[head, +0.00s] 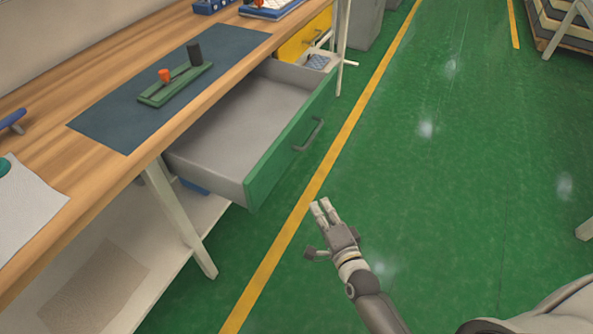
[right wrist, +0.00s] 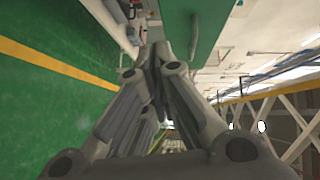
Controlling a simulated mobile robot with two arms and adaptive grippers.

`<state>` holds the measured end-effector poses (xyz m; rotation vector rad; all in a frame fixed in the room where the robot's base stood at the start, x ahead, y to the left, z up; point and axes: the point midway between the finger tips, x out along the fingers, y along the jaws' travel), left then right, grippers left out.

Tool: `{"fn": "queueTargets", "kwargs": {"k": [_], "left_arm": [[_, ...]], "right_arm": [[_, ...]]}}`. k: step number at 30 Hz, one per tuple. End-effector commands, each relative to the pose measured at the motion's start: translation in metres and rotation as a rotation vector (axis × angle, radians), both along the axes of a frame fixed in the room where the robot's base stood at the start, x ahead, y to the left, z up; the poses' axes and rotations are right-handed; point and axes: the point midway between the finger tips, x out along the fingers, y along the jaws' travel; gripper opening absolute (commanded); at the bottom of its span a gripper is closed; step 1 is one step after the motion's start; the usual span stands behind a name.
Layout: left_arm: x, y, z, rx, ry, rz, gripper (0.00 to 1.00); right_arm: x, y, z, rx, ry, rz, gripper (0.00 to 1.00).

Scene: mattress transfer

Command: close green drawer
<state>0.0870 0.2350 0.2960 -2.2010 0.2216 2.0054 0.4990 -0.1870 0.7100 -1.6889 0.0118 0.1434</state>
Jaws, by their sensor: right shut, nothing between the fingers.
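The green drawer (head: 262,178) is pulled well out from under the wooden workbench in the head view. Its grey inside is empty, and a grey bar handle (head: 309,136) sits on its green front. My right gripper (head: 324,208) is shut and empty, above the floor in front of the drawer's near corner, apart from it. In the right wrist view the shut fingers (right wrist: 160,52) point towards the drawer's green front (right wrist: 193,25), with the handle (right wrist: 217,42) to their right. My left gripper is not in view.
The workbench (head: 110,75) carries a dark mat (head: 100,125) with a green block (head: 176,84) and pegs. A yellow drawer (head: 303,37) is farther back. A slanted bench leg (head: 180,220) stands near the open drawer.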

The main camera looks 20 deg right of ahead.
Motion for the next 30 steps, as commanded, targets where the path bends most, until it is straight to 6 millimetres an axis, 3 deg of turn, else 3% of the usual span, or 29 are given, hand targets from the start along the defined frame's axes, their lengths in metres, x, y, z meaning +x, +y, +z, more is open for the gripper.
{"fn": "queueTargets", "kwargs": {"k": [3,6,11,27,30], "left_arm": [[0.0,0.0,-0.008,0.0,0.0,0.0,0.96],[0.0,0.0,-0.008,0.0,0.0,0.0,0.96],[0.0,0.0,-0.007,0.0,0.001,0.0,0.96],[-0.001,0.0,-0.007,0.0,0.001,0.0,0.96],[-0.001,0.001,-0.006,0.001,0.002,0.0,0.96]], "right_arm": [[0.005,-0.003,0.028,0.093,-0.071,-0.02,0.0],[0.008,-0.005,0.038,0.124,-0.093,-0.026,0.0],[0.021,-0.004,0.041,0.128,-0.097,-0.027,0.0],[0.108,0.001,0.04,0.125,-0.095,-0.026,0.0],[0.119,0.014,0.04,0.128,-0.094,-0.025,0.0]]}}
